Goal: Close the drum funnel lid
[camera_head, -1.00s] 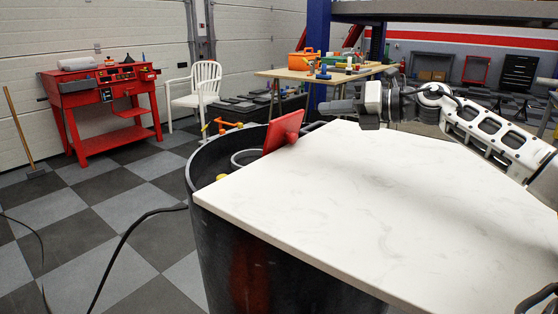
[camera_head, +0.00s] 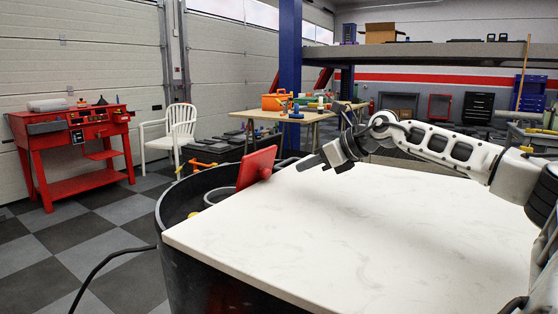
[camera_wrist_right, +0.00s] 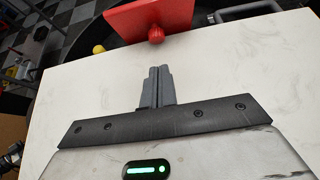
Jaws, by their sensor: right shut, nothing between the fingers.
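A red square plate (camera_head: 257,168) stands tilted up at the back of a round black drum-like rim (camera_head: 172,208). I take this plate to be the funnel lid, standing open. In the right wrist view the red plate (camera_wrist_right: 150,20) shows at the top, with a round red knob (camera_wrist_right: 156,35) on its near side. My right gripper (camera_head: 308,163) is shut and empty, above the white slab and just right of the red plate, apart from it. In the wrist view its shut fingers (camera_wrist_right: 158,72) point toward the knob. My left gripper is not in view.
A white marble slab (camera_head: 360,220) covers much of the black drum and is bare. A grey ring (camera_head: 218,195) and a yellow piece (camera_head: 193,214) lie inside the rim. A red workbench (camera_head: 75,140), white chair (camera_head: 175,130) and wooden table (camera_head: 290,115) stand farther back.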

